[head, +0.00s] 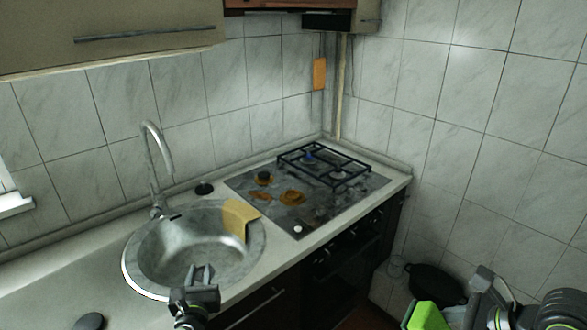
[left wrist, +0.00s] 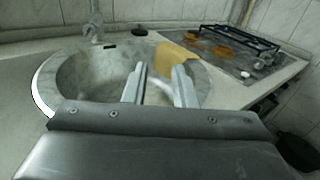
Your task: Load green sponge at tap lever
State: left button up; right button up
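A bright green block (head: 428,316), which looks like the green sponge, shows at the bottom edge, right of centre in the head view. My left gripper (head: 203,273) is over the sink's front rim. Its fingers (left wrist: 160,85) are apart with nothing between them.
A round steel sink (head: 180,255) lies in the counter, with a yellow cloth (head: 238,216) over its right rim. A stained hob (head: 290,205) with a black grate is to the right. A dark pot (head: 436,284) sits low at right. The left counter is mostly clear.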

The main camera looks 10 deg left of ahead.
aim_at(155, 204)
jog(key=i+j, duration=0.15)
jog(key=j, duration=0.2)
jog(key=i+j, duration=0.2)
jog(key=j, duration=0.15)
jog(key=i+j, duration=0.15)
jog(key=j, duration=0.2)
jog(key=i+j, duration=0.2)
jog(key=j, duration=0.15)
